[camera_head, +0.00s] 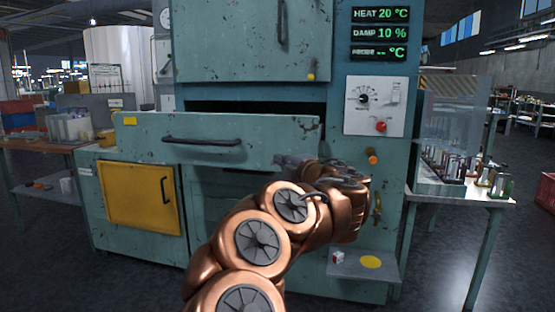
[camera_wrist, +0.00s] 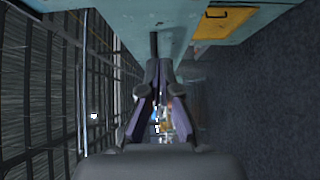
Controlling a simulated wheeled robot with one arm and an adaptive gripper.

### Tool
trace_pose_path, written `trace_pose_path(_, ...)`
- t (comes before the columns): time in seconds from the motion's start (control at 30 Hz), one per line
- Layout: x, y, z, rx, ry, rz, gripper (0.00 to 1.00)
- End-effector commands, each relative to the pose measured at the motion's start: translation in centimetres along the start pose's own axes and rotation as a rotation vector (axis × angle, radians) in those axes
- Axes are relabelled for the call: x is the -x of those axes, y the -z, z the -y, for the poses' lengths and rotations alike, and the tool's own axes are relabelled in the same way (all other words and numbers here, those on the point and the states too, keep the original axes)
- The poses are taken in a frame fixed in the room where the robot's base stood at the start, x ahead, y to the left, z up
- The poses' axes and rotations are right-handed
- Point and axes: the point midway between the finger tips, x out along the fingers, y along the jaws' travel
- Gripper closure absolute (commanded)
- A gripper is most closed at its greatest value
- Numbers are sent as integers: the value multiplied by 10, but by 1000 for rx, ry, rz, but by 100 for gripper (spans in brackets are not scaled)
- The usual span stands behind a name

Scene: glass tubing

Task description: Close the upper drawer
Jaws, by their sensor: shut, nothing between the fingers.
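The upper drawer (camera_head: 215,140) is pulled out of the teal cabinet, with a dark gap above its front. Its front is worn teal metal with a black bar handle (camera_head: 202,141). My gripper (camera_head: 283,159) is at the lower right part of the drawer front, with its fingers pointing left. Whether it touches the drawer I cannot tell. In the wrist view my gripper (camera_wrist: 160,68) has its fingertips together and holds nothing, close to a teal surface along the top. My arm hides part of the cabinet below the drawer.
A yellow door (camera_head: 140,197) is low on the cabinet's left and also shows in the wrist view (camera_wrist: 222,22). A control panel (camera_head: 375,106) and an orange knob (camera_head: 372,156) are at the right. A small shelf (camera_head: 365,267) juts out low at the right. A bench with bottles stands farther right.

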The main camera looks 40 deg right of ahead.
Motion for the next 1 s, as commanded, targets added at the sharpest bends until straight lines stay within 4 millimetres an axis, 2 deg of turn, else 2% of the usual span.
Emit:
trace_pose_path(0.3, -43, 2, 0, 1, -2, -5, 100)
trace_pose_path(0.73, -92, 1, 0, 0, -2, -1, 100)
trace_pose_path(1.0, -108, -17, -1, 0, -2, 1, 100)
